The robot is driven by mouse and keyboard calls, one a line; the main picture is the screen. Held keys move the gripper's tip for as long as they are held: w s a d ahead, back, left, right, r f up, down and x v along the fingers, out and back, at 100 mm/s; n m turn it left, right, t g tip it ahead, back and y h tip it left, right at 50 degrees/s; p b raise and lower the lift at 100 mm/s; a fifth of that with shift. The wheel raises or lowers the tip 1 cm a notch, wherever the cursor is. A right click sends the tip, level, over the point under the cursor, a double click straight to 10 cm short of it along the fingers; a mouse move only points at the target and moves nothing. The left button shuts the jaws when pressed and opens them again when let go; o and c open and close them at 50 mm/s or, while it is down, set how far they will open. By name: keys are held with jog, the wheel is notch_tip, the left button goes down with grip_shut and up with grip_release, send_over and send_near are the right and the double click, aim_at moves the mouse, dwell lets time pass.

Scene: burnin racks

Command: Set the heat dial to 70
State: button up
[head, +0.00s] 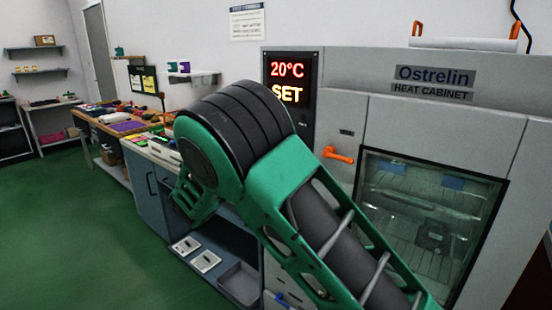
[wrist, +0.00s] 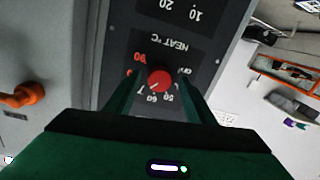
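The heat dial is a round red knob (wrist: 160,79) on a dark panel marked HEAT °C, upside down in the wrist view. Printed numbers ring it, with 50 and 60 legible just below and red marks to its left. A small pale mark shows on the knob; its exact setting is too small to tell. My gripper (wrist: 158,86) is open, one green finger on each side of the knob, with no clear contact. In the head view my arm hides the dial and gripper. The display (head: 288,80) reads 20°C and SET.
The heat cabinet (head: 435,125) has a glass window (head: 425,215) and an orange handle (head: 338,154); an orange handle (wrist: 24,95) also shows in the wrist view. A cluttered bench (head: 115,165) stands left of the cabinet. The green floor at left is clear.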

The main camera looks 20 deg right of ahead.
jog(key=shift+a, duration=0.1)
jog(key=v, duration=1)
jog(key=shift+s+a, duration=0.15)
jog(key=shift+a, duration=0.1)
jog(key=shift+f, duration=0.1)
